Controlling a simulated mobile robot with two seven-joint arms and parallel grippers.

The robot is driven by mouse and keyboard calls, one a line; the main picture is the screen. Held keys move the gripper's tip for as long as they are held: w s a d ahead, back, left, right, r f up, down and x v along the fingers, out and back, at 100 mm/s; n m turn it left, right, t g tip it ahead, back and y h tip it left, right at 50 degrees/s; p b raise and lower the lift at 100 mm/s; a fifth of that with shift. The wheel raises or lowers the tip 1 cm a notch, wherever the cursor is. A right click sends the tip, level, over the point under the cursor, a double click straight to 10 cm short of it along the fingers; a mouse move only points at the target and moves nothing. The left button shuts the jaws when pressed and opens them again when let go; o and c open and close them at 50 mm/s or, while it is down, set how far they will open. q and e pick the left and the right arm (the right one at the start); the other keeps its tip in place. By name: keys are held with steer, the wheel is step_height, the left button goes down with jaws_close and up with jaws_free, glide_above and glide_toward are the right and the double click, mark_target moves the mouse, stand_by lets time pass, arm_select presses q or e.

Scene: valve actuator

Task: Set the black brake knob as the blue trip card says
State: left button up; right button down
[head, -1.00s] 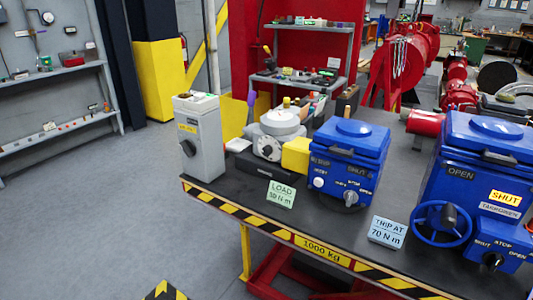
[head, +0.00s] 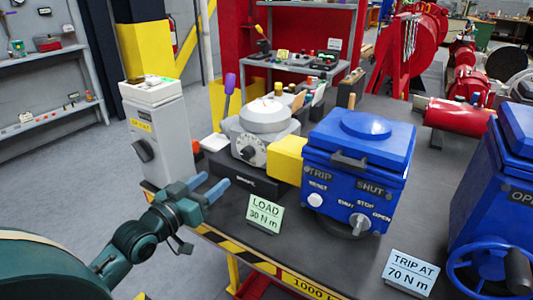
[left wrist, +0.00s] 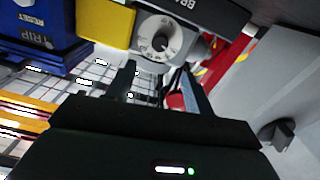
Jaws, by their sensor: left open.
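The black brake knob (head: 248,154) sits on a round white scale on the front of the grey brake unit (head: 266,117). It also shows in the left wrist view (left wrist: 160,43), upside down. Its exact setting is too small to read. The blue trip card (head: 410,272) reads "TRIP AT 70 N m" and stands at the table's front. My left gripper (head: 213,184) is open and empty, in front of the brake unit and a little left of the knob. In the left wrist view its fingertips (left wrist: 160,82) point towards the dial, apart from it. My right gripper is not in view.
A green card (head: 264,214) reads "LOAD 30 N m". A grey box with a black switch (head: 157,128) stands left of the brake unit. A yellow block (head: 288,158) and a blue actuator (head: 358,160) stand to its right. Another blue actuator is at the right edge.

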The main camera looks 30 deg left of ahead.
mark_target(244, 155)
arm_select(q)
steer(key=w, duration=0.8)
steer(key=w+d, duration=0.1)
steer(key=w, duration=0.3)
steer(key=shift+w+p, duration=0.3)
steer(key=shift+w, duration=0.1)
steer(key=shift+c, duration=0.5)
steer(key=shift+c, duration=0.8)
steer(key=c, duration=0.7)
